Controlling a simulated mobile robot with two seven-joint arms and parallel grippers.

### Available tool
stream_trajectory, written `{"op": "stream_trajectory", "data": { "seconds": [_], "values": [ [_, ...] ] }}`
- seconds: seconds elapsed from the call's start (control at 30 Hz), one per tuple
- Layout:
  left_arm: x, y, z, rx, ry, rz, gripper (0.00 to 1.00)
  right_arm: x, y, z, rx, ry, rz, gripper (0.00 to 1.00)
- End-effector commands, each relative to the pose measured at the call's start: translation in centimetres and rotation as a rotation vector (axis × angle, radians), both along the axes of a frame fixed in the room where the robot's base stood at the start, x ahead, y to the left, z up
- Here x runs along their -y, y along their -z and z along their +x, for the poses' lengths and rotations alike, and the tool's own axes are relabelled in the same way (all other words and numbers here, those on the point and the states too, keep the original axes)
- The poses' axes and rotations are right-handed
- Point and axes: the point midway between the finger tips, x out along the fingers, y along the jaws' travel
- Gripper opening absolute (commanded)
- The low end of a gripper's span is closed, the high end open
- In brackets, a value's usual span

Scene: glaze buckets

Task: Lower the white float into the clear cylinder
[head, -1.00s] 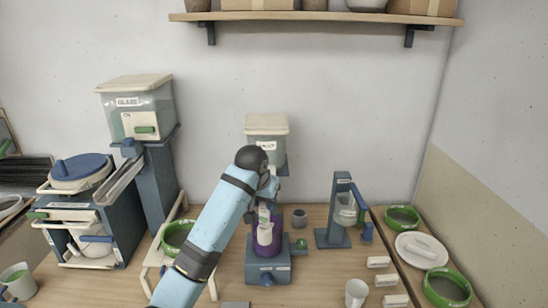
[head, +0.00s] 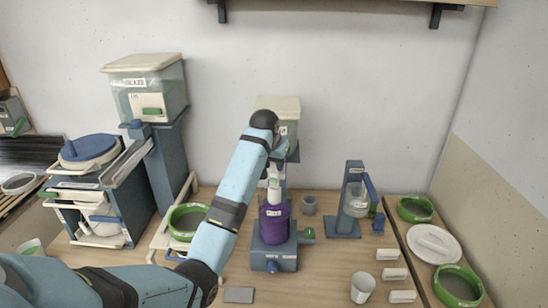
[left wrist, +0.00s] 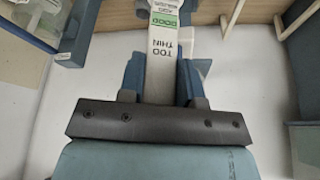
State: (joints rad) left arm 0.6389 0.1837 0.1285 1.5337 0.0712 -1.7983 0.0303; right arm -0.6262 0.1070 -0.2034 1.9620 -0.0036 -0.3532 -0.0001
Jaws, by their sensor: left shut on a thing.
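My left gripper (head: 277,168) is shut on the white float (head: 274,190), which hangs upright in the head view. In the left wrist view, a white strip of the float (left wrist: 162,70) marked "TOO THIN" and a green "GOOD" band runs between the fingers. The clear cylinder (head: 274,226) looks full of purple liquid and stands on a blue-grey base. The float's lower end is at or just above the cylinder's mouth; I cannot tell whether it is inside. My right gripper is not in view.
A lidded clear bucket (head: 280,112) stands close behind the gripper. A white cup (head: 362,288) and white blocks are at front right. A green ring (head: 186,222) lies left.

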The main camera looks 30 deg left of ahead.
Motion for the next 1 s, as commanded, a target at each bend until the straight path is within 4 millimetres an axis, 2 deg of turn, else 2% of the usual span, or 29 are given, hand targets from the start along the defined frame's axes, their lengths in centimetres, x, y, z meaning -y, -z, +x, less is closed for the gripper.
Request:
{"op": "stream_trajectory", "data": {
  "seconds": [0.2,1.0],
  "values": [
    [0.0,1.6,0.0,-0.002,0.0,0.0,0.0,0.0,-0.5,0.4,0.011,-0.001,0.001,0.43],
    [0.0,7.2,-0.1,-0.002,0.0,0.0,0.0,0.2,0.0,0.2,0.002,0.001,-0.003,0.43]
  ]
}}
